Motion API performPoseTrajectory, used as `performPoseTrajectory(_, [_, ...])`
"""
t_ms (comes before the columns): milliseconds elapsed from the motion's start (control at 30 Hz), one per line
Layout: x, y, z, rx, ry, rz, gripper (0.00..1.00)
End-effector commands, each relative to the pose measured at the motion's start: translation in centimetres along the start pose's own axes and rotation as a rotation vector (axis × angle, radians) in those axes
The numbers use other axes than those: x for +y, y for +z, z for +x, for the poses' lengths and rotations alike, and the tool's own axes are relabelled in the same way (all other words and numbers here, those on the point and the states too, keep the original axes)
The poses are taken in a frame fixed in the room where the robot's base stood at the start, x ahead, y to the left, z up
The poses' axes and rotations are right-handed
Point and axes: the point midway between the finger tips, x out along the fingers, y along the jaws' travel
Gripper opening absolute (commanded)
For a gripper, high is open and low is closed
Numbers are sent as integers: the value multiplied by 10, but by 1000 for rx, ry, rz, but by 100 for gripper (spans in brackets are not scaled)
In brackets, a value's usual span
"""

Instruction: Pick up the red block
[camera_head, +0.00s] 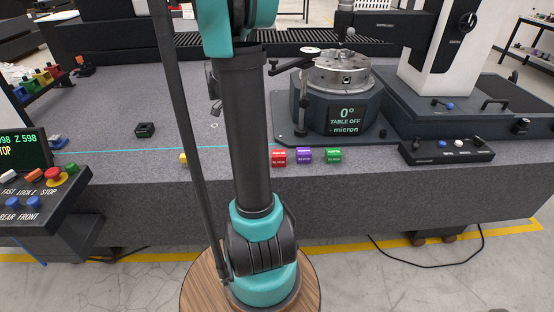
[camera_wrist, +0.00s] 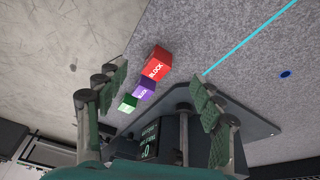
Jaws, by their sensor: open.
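The red block (camera_head: 278,158) sits on the grey granite bed near its front edge, left of a purple block (camera_head: 304,156) and a green block (camera_head: 333,155). In the wrist view the red block (camera_wrist: 157,63) lies beyond my fingertips, between the two fingers' directions, with the purple block (camera_wrist: 143,91) and green block (camera_wrist: 127,104) nearer. My gripper (camera_wrist: 160,84) is open and empty, its padded fingers spread wide and apart from the blocks. In the head view my arm hides part of the bed, and the gripper is not clearly visible.
A rotary table unit (camera_head: 338,95) on a dark base plate stands just behind the blocks. A control box (camera_head: 447,150) lies to the right. A yellow block (camera_head: 183,159) shows partly beside my arm. A small black object (camera_head: 145,130) sits left on otherwise clear granite.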

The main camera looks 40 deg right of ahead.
Motion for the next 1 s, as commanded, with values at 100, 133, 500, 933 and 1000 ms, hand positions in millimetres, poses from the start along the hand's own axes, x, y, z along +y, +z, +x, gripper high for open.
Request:
performPoseTrajectory(100, [-16, -30, 6, 34, 58, 206, 67])
performPoseTrajectory(133, [-18, -35, 7, 41, 68, 244, 67])
performPoseTrajectory(500, [-20, -52, 48, 66, 96, 366, 67])
performPoseTrajectory(933, [-11, -55, 123, 65, 96, 364, 67])
performPoseTrajectory(1000, [-11, -55, 128, 65, 95, 363, 67])
